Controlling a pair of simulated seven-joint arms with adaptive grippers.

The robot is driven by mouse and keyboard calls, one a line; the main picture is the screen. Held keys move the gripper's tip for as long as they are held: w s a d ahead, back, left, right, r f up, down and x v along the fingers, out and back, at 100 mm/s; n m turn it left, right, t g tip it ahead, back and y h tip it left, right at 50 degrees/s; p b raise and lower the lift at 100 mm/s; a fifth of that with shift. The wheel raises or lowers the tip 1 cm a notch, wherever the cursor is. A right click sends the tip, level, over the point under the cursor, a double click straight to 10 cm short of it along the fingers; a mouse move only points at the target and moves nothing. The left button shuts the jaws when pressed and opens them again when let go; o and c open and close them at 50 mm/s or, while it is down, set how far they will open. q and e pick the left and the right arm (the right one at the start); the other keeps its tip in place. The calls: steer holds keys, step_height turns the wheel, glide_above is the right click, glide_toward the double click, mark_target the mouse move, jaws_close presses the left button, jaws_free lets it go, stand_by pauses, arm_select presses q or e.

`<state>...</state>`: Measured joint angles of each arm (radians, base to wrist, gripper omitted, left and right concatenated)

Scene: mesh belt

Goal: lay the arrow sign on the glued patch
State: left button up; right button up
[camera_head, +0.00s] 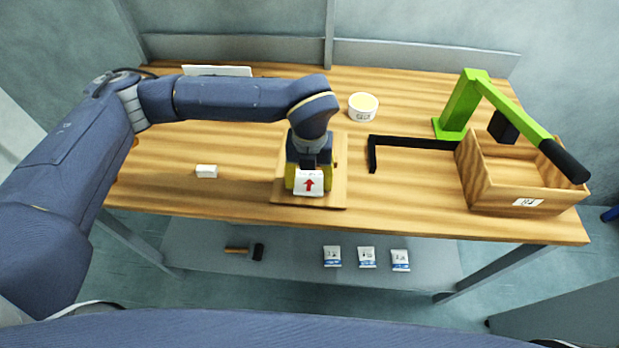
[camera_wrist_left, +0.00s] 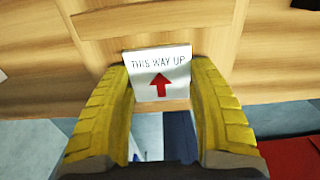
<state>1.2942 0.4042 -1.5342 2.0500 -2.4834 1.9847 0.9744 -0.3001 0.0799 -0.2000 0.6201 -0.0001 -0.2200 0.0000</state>
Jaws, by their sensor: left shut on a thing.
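The arrow sign (camera_head: 309,188) is a small white plate with a red up arrow. In the left wrist view the sign (camera_wrist_left: 158,62) also reads "THIS WAY UP". My left gripper (camera_head: 306,178) points down and is shut on the sign, with a yellow finger at each side edge. In the left wrist view the sign is framed between the gripper's fingers (camera_wrist_left: 160,100). Sign and gripper are over a wooden box or board (camera_head: 341,160) near the table's front edge. I cannot tell whether the sign touches it. No glued patch can be made out. My right gripper is out of view.
A white block (camera_head: 207,171) lies on the table (camera_head: 240,150) left of the board. A round tub (camera_head: 363,107) stands behind it. To the right are a black angle bar (camera_head: 410,142), a green stand (camera_head: 459,108) and an open wooden crate (camera_head: 480,192). A shelf below holds a hammer (camera_head: 246,251) and packets (camera_head: 366,257).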

mark_target(310, 182)
arm_select(q)
steer(key=shift+f, duration=0.1)
steer(key=o, duration=1)
step_height(310, 182, up, 12)
stand_by(0.4)
